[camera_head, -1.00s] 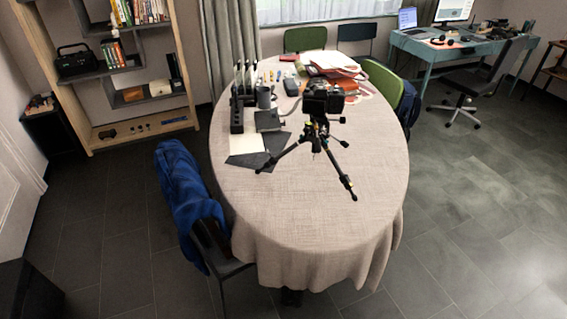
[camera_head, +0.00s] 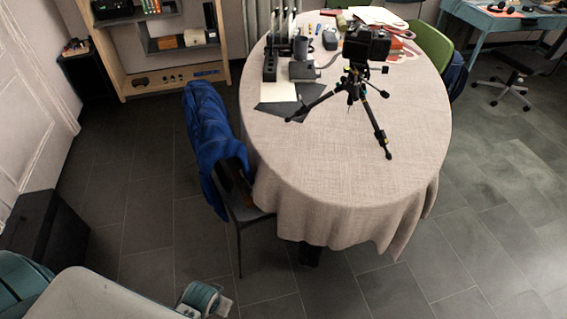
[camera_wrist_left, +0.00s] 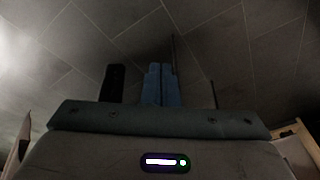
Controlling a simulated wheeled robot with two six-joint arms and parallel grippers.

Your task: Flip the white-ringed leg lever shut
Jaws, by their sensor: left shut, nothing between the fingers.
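A black tripod (camera_head: 356,88) with a camera (camera_head: 366,45) on top stands on the cloth-covered oval table (camera_head: 335,178). One leg spreads to the front left and another to the front right. Small yellow marks show on the legs. The white-ringed lever is too small to make out. My left gripper (camera_wrist_left: 161,84) shows in the left wrist view with its two blue-grey fingers together and empty, over dark floor tiles. It is far from the tripod. My left arm is at the lower left of the head view. My right gripper is out of view.
A chair with a blue jacket (camera_head: 207,130) stands at the table's left side. The table's front half is bare. A green chair (camera_head: 432,46) stands at the right.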

